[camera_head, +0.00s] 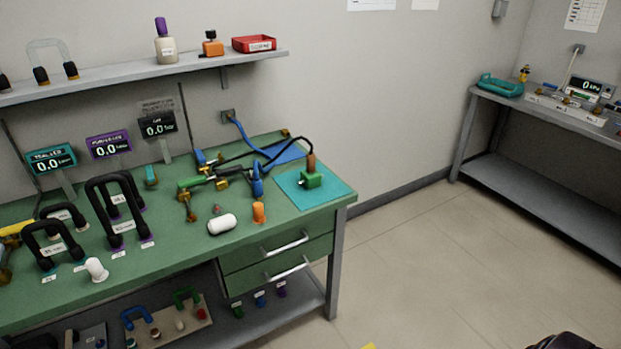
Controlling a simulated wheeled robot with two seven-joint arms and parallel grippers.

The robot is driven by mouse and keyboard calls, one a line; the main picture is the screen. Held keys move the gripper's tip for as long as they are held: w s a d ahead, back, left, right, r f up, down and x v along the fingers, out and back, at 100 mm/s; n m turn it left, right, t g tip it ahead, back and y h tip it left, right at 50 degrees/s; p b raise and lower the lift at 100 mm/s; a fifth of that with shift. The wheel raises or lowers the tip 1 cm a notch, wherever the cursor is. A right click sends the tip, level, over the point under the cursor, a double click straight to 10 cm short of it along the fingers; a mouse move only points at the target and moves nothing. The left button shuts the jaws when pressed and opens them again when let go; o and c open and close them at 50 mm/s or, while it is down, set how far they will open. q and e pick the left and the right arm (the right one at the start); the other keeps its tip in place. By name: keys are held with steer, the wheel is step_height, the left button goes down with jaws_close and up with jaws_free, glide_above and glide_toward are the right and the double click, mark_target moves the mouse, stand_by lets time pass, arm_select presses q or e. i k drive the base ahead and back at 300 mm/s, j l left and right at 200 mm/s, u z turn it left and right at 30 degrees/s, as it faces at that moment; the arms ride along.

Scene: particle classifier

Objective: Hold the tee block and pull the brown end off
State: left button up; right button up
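The tee block (312,180) is a small green block on a teal mat at the right end of the green workbench. A brown end (311,161) stands upright on top of it, touching it. A black hose arches from the brown end to the left, toward a cluster of fittings. A small dark opening or stub shows on the block's left side, too small to tell. Neither of my grippers is in view, and nothing is holding the block.
The teal mat (334,189) is otherwise clear. An orange piece (259,212), a white cylinder (221,224) and a green-and-brass fitting assembly (203,181) lie to its left. A shelf (130,82) hangs above the bench. Open floor (430,260) lies to the right.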

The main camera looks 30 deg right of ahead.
mark_target(310, 158)
steer(key=u, duration=0.2)
steer(key=i+l+u, duration=0.15)
steer(key=l+u, duration=0.25)
steer(key=l, duration=0.2)
steer(key=l+u, duration=0.35)
steer(key=l, duration=0.3)
